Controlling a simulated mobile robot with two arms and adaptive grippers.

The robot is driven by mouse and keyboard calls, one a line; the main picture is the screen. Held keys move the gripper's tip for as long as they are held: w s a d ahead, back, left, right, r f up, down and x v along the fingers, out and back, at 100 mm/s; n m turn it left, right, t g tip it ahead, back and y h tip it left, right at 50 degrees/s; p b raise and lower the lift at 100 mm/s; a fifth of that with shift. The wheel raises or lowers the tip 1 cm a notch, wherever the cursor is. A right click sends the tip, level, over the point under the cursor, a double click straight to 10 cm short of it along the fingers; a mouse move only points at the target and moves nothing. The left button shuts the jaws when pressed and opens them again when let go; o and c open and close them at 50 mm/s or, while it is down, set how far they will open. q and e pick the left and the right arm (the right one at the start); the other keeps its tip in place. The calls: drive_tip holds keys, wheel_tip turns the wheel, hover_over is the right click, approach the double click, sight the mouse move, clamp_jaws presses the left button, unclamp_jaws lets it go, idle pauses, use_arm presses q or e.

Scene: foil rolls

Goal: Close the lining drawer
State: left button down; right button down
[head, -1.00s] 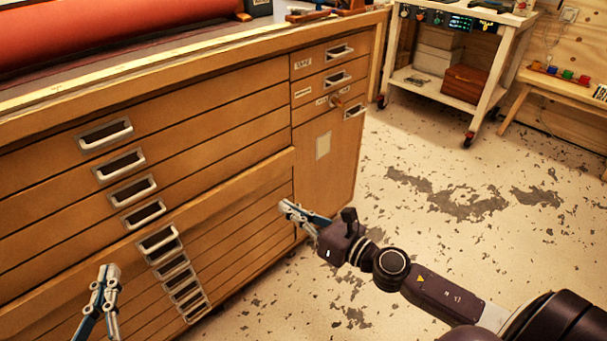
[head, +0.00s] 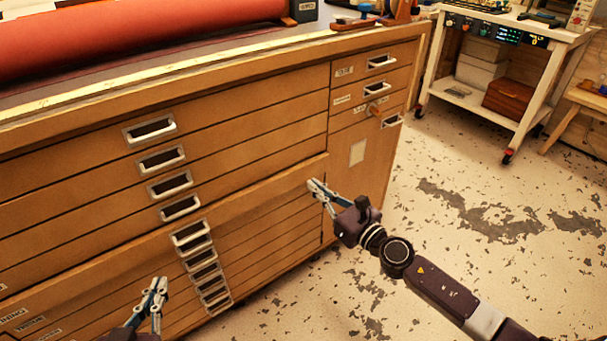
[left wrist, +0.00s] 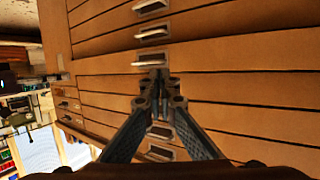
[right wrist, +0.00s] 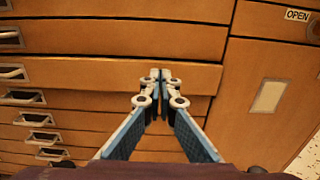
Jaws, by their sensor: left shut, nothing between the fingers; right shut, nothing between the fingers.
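The wooden cabinet has one wide drawer (head: 262,194) standing out a little from the fronts above and below it. Its metal handle (head: 190,233) is near the middle of its front. The drawer also shows in the left wrist view (left wrist: 235,58) and the right wrist view (right wrist: 90,74). My left gripper (head: 158,284) is shut and empty, low in front of the cabinet, left of the handle. My right gripper (head: 313,186) is shut and empty, its tips at the drawer front near its right end. I cannot tell whether either gripper touches it.
Other drawers (head: 230,105) above and below look shut. A narrow cupboard door (head: 358,185) is at the right. A red roll (head: 150,38) lies on top. A white trolley (head: 488,110) stands at the back right. The floor (head: 500,240) on the right is clear.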

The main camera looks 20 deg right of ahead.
sight(297, 170)
drive_tip(key=x, duration=0.4)
use_arm(q)
drive_tip(key=shift+s+a+f+g, duration=0.1)
drive_tip(key=shift+s+f+g, duration=0.15)
drive_tip(key=shift+f, duration=0.2)
use_arm(e)
drive_tip(key=shift+x, duration=0.85)
drive_tip(key=shift+w+a, duration=0.2)
drive_tip(key=shift+w, duration=0.45)
drive_tip(key=shift+w+a, duration=0.15)
drive_tip(key=shift+w, duration=0.3)
drive_tip(key=shift+r, duration=0.1)
use_arm(q)
drive_tip(key=shift+w+d+r, duration=0.15)
drive_tip(key=shift+r, duration=0.25)
drive_tip(key=shift+w+d+r, duration=0.1)
drive_tip(key=shift+r, duration=0.3)
use_arm(e)
drive_tip(key=shift+r, duration=0.1)
use_arm(q)
drive_tip(key=shift+t, duration=0.45)
